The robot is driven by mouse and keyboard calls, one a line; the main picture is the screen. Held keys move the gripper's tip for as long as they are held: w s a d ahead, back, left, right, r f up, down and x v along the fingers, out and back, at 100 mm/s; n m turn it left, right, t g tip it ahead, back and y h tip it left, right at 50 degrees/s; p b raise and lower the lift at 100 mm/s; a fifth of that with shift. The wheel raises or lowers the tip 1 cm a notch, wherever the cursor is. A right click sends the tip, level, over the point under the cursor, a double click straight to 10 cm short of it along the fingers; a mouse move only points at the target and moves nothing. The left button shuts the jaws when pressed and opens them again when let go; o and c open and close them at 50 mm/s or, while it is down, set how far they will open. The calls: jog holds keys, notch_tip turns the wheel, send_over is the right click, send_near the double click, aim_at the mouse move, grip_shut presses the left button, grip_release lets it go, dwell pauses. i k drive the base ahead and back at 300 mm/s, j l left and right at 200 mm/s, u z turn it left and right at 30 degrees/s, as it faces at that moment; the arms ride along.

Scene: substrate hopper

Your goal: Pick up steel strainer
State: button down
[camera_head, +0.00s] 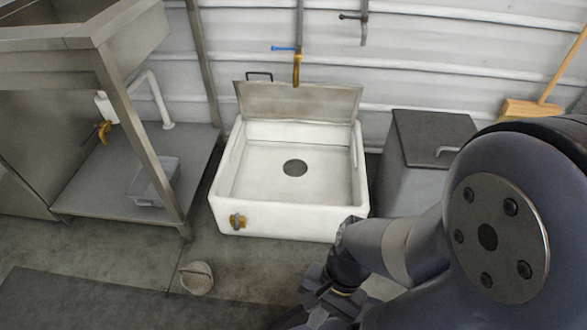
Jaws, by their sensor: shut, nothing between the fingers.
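A round dark grey disc (295,168) lies in the middle of the white sink's floor. It may be the steel strainer or the drain; I cannot tell which at this size. A small pale, basket-like vessel with a raised handle (197,278) stands on the concrete floor in front of the sink, to the left; whether it is a strainer is unclear. My gripper (318,300) is at the bottom centre, in front of the sink and apart from both. It is shut and empty, and its fingertips are hard to make out.
The low white sink (292,228) has a raised back panel and a brass fitting in front. A tap (296,70) hangs above. A steel bench with a grey tub (155,182) stands left, a grey lidded bin (432,130) right. A dark mat (80,303) lies front left.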

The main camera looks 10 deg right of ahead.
aim_at(197, 278)
jog(key=u, duration=1.4)
